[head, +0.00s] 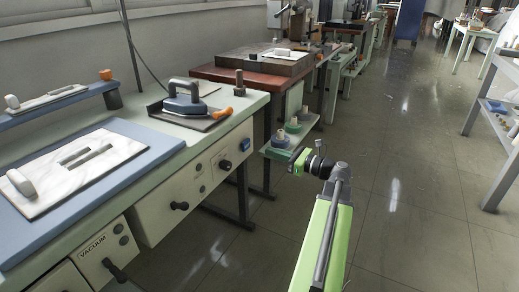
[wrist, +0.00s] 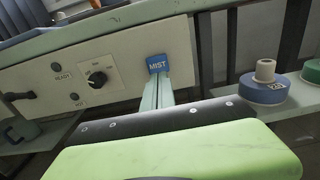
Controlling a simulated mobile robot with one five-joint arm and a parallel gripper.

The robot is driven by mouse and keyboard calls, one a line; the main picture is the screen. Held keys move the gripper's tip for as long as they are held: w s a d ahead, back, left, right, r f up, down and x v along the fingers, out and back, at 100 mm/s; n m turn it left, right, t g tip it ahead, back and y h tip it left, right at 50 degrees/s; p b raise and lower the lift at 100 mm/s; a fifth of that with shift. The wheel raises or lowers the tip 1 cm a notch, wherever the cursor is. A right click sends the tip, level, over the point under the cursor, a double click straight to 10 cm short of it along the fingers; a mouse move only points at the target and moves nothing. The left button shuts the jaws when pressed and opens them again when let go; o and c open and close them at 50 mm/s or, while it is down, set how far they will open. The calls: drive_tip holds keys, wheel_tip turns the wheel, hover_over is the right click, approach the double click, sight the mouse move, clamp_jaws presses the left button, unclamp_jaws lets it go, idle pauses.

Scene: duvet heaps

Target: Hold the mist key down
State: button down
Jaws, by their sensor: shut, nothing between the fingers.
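The mist key (wrist: 158,63) is a blue block lettered MIST on the pale front panel. It also shows as a small blue block in the head view (head: 244,145), near the panel's right end. My gripper (wrist: 156,82) is shut and empty, its pale green fingers pointing at the key. In the wrist view the fingertips overlap the key's lower edge in line of sight. In the head view my gripper (head: 297,162) is right of the key, with a gap between them. I see no contact.
A black knob (wrist: 97,79) sits left of the key, with a READY lamp beyond it. Thread cones (wrist: 264,86) stand on a low shelf to the right. An iron (head: 184,98) rests on the bench top. The floor aisle to the right is clear.

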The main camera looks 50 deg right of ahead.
drive_tip(key=v, duration=0.5)
drive_tip(key=shift+s+d, duration=0.1)
drive_tip(key=shift+s, duration=0.2)
